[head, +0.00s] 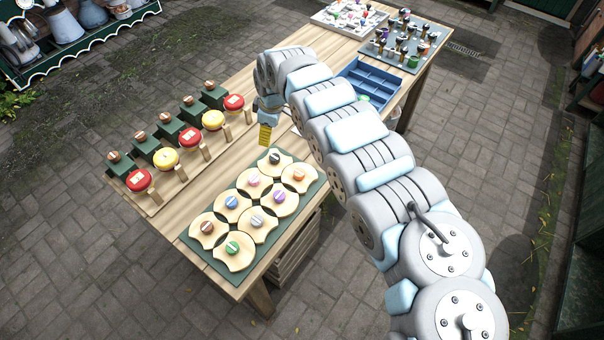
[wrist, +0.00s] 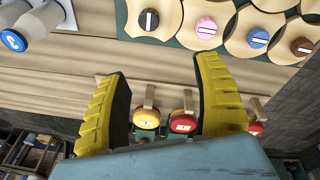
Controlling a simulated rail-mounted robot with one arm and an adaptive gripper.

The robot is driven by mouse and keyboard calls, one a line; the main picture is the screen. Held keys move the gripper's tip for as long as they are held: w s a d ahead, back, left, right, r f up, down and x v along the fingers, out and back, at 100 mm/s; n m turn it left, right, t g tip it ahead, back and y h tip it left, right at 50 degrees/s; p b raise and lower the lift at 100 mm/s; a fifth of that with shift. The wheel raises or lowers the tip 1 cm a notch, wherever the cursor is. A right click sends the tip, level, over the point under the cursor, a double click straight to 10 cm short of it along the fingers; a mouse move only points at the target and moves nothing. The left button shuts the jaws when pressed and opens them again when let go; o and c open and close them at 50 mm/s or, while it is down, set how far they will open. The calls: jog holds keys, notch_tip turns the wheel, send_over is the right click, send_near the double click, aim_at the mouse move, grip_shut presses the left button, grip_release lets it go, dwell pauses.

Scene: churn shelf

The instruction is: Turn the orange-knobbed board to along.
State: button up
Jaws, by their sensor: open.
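The orange-knobbed board (head: 311,184) is a pale wooden piece with concave sides, at the far right corner of the green tray (head: 190,241) in the head view. Its orange knob (head: 299,174) stands at its middle; I cannot make out its mark clearly. The wrist view does not show this knob. My gripper (head: 265,136) is above the table, left of and beyond the orange-knobbed board, apart from it. In the wrist view my gripper (wrist: 163,70) has its yellow fingers spread with nothing held between them.
Neighbouring boards have black (head: 274,157), pink (head: 253,180) and purple (head: 279,196) knobs, among others. Red and yellow round-topped things (head: 190,137) line the table's left side. A blue divided tray (head: 369,83) lies beyond my arm. Bare wood (head: 215,176) separates the row from the boards.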

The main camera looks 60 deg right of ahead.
jog(key=g, duration=0.2)
send_over(299, 172)
jog(key=shift+y, duration=0.4)
notch_tip(299, 172, down, 16)
jog(key=shift+r+b, duration=0.2)
jog(key=shift+b, duration=0.85)
jog(key=shift+s+f, duration=0.1)
jog(key=shift+f, duration=0.6)
grip_shut()
